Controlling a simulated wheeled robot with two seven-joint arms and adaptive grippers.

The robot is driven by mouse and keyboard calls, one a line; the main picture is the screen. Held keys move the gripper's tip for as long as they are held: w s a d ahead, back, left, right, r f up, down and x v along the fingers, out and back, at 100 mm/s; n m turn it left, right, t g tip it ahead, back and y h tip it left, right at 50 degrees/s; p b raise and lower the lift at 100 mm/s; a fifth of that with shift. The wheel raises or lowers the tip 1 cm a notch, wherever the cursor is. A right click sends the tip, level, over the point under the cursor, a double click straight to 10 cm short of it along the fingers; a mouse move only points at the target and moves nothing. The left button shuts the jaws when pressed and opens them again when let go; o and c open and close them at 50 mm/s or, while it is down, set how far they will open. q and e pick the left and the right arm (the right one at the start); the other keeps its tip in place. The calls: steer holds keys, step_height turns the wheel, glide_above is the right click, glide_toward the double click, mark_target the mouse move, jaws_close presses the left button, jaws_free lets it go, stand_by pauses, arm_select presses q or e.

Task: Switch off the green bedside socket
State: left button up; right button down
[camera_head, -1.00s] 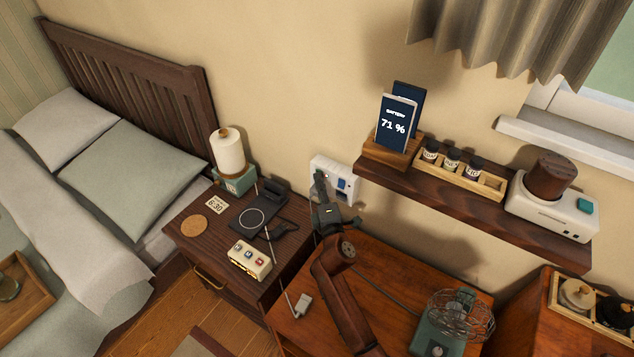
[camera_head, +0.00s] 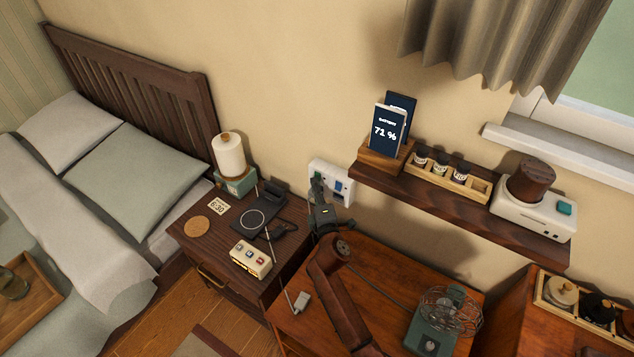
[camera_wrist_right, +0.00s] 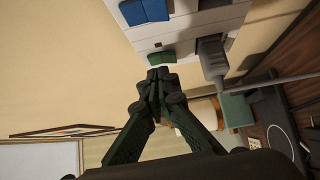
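The white wall socket panel (camera_head: 345,174) is above the desk, beside the nightstand, partly hidden by my right gripper (camera_head: 317,180). In the right wrist view, the panel (camera_wrist_right: 190,22) crosses the top, with a green switch (camera_wrist_right: 161,59) at its near end and blue switches (camera_wrist_right: 147,10) further along. A grey plug (camera_wrist_right: 212,58) sits in the panel next to the green switch. My right gripper (camera_wrist_right: 158,74) has its fingertips together and empty, just short of the green switch in the picture. I cannot tell whether they touch it. My left gripper is not in view.
A wooden shelf (camera_head: 420,194) with a phone stand, bottles and a white device overhangs the right side. The nightstand (camera_head: 190,235) holds a lamp, a charging pad and a small button box (camera_head: 250,259). A fan (camera_head: 443,322) stands on the desk.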

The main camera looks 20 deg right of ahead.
steer(key=s+a+r+p, duration=0.2)
steer(key=s+a, duration=0.2)
steer(key=s, duration=0.7)
steer(key=shift+r, duration=0.15)
steer(key=shift+s, duration=0.1)
